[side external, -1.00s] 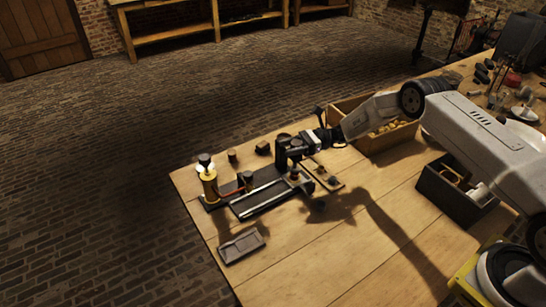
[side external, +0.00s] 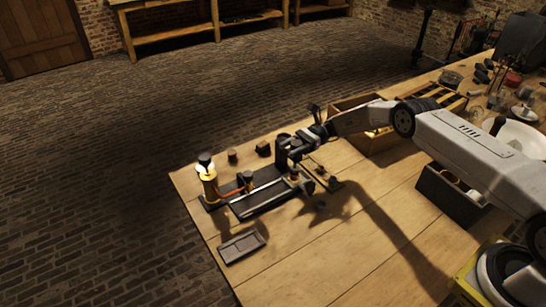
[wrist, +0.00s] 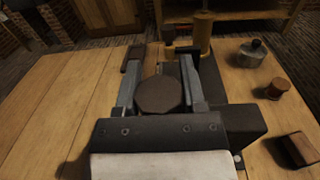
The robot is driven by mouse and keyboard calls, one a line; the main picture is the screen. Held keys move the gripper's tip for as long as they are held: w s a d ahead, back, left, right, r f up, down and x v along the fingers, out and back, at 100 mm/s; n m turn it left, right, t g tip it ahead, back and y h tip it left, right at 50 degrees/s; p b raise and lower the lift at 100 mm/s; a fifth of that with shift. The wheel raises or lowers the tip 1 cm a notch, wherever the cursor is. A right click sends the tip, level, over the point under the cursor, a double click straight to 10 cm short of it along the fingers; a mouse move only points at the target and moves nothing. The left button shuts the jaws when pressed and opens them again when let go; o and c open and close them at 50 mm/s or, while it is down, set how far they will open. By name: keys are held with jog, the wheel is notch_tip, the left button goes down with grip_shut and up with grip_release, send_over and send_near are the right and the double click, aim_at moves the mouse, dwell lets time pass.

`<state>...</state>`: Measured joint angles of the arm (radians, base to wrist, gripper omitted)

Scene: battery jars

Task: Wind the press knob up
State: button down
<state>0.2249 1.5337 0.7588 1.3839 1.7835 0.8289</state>
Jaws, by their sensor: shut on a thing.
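The press knob (wrist: 160,95) is a dark round disc seen from above in the wrist view. My gripper (wrist: 159,76) has one grey finger on each side of it and is shut on it. In the side view my gripper (side external: 289,151) is at the dark press, near the far end of the dark base (side external: 262,198), and mostly hides the knob. A brass post with a lit, dark-capped top (side external: 208,181) stands at the left end of the base. It also shows in the wrist view (wrist: 203,33).
A dark shallow tray (side external: 242,246) lies in front. Small dark pieces (side external: 263,149) stand behind the press. In the wrist view a metal jar (wrist: 252,54), a copper spool (wrist: 278,89) and a dark block (wrist: 301,150) are at right. A dark bin (side external: 455,193) stands under my arm.

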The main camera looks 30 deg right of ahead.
jog(key=shift+s+n+g, duration=0.1)
jog(key=shift+n+g, duration=0.7)
jog(key=shift+g, duration=0.4)
jog(key=shift+c, duration=0.9)
grip_release()
jog(key=shift+r, duration=0.2)
jog(key=s+r, duration=1.2)
jog(key=s, duration=0.2)
jog(key=shift+d+r, duration=0.35)
jog(key=shift+d, duration=0.1)
